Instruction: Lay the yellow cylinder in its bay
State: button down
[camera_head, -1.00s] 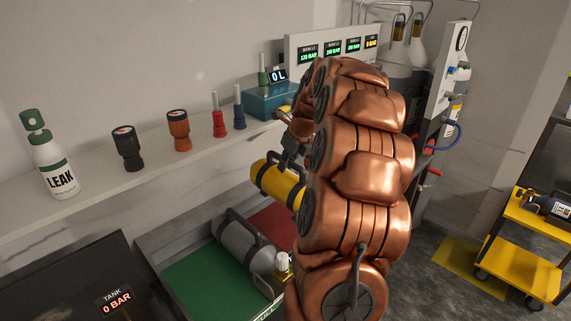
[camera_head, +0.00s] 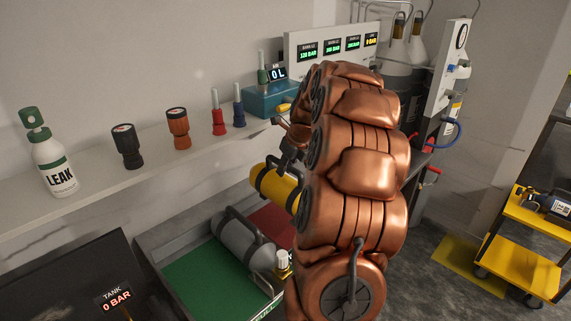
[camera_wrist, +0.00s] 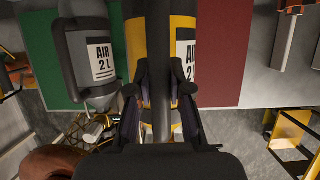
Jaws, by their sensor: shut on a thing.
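The yellow cylinder (camera_head: 277,184) with black bands is held by my gripper (camera_head: 287,154) above the tray, near its red bay (camera_head: 274,221). My copper arm hides its right end in the head view. In the wrist view the yellow cylinder (camera_wrist: 183,25) lies between the fingers of my gripper (camera_wrist: 160,90), its AIR 2 L label partly covered. The red bay (camera_wrist: 222,55) shows to its right there. A grey cylinder (camera_head: 244,240) lies on the green bay (camera_head: 195,285); it also shows in the wrist view (camera_wrist: 85,50).
A wall shelf (camera_head: 100,190) above the tray carries a LEAK bottle (camera_head: 52,165), gauges, red and blue tools and a teal box (camera_head: 268,100). A dark TANK panel (camera_head: 60,285) is at lower left. A yellow cart (camera_head: 520,255) stands at right.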

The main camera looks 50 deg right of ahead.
aim_at(297, 170)
jog(key=shift+f+b, duration=0.55)
jog(key=shift+f, duration=4.6)
jog(key=c, duration=1)
grip_release()
jog(key=shift+f, duration=0.15)
jog(key=v, duration=1.2)
